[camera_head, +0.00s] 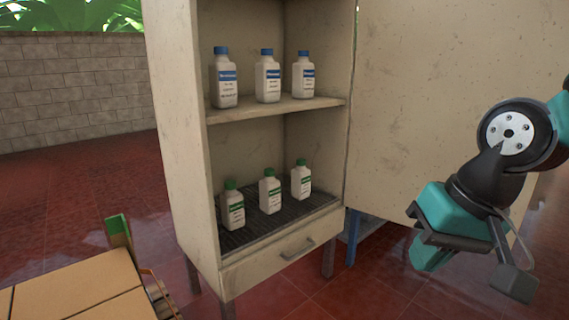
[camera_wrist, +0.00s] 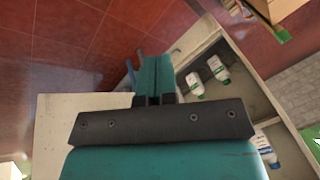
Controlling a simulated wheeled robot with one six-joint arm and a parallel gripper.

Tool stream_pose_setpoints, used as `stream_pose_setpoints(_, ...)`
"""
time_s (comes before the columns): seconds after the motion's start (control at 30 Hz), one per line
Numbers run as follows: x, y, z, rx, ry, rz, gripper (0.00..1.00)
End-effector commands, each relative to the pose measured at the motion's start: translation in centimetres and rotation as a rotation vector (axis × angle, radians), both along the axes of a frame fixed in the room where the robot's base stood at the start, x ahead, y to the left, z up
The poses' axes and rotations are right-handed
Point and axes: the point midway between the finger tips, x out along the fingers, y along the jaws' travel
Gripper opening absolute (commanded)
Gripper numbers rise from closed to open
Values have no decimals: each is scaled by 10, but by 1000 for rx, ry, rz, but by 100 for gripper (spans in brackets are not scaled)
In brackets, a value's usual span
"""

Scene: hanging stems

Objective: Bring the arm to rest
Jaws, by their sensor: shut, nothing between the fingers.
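My arm reaches in from the right edge of the head view, and my gripper (camera_head: 430,254) hangs low in front of the cabinet's open door. In the wrist view my gripper (camera_wrist: 153,62) shows its two teal fingers pressed together with nothing between them. The gripper stands apart from the cabinet (camera_head: 178,130) and its bottles. Three blue-capped white bottles (camera_head: 267,80) stand upright on the upper shelf. Three green-capped white bottles (camera_head: 269,192) stand upright on the dark ribbed lower shelf. Some bottles also show at the right of the wrist view (camera_wrist: 218,69).
The cabinet door (camera_head: 430,95) stands open to the right, behind my arm. A drawer (camera_head: 275,262) sits below the lower shelf. Cardboard boxes (camera_head: 75,285) are at the lower left. A block wall (camera_head: 75,90) stands at the back left. Red tiled floor (camera_head: 90,190) lies bare between.

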Motion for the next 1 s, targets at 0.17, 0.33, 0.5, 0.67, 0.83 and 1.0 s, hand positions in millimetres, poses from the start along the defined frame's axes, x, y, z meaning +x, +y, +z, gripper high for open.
stream_pose_setpoints(0.17,-81,32,-16,10,20,449,0)
stream_pose_setpoints(0.33,-106,39,16,21,21,601,0)
stream_pose_setpoints(0.5,-106,39,60,21,22,597,0)
stream_pose_setpoints(0.67,-105,39,115,21,21,595,0)
stream_pose_setpoints(0.83,-105,39,181,21,21,594,0)
stream_pose_setpoints(1.0,-105,39,245,20,20,593,0)
